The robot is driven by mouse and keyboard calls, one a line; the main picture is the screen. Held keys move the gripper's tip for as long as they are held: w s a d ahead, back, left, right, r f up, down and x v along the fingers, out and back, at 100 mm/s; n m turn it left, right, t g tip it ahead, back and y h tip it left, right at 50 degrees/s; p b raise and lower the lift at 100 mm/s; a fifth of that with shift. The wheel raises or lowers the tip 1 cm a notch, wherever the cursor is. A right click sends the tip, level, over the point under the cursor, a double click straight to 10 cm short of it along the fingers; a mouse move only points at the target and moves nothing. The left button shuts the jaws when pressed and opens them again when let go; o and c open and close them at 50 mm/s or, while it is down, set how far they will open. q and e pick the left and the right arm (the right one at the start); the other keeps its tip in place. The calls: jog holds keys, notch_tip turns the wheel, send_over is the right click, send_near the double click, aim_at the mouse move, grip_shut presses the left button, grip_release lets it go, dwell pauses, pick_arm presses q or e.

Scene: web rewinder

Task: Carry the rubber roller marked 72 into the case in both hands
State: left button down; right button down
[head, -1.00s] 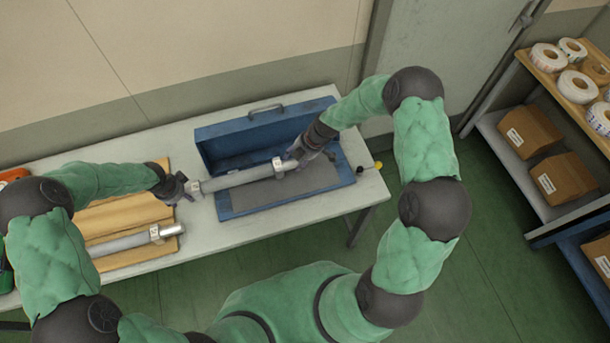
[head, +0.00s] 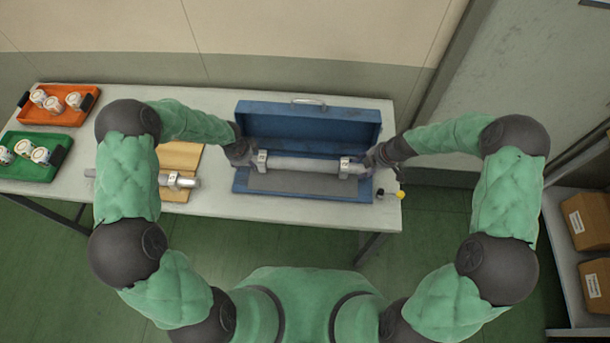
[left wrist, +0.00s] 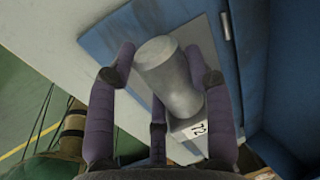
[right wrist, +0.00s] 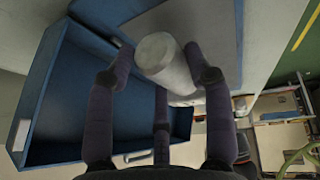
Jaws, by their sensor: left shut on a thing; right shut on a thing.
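The grey rubber roller (head: 305,165) is held level, lengthwise along the open blue case (head: 310,120). A white tag reading 72 (left wrist: 198,129) shows by its end in the left wrist view. My left gripper (head: 248,155) is shut on the roller's left end, with fingers on both sides of it. My right gripper (head: 370,161) is shut on its right end, which also shows in the right wrist view (right wrist: 162,60). The roller lies above the case's grey lining (head: 305,184); I cannot tell whether it touches. The lid stands open at the back.
Another tagged roller (head: 182,181) lies on a wooden board (head: 178,155) left of the case. An orange tray (head: 72,117) and a green tray (head: 22,165) with white rolls stand further left. A small yellow-topped item (head: 400,195) is near the table's right edge.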

aim_at(250, 172)
pick_arm(q)
jog(key=shift+w+d, duration=0.1)
pick_arm(e)
jog(key=shift+d, duration=0.1)
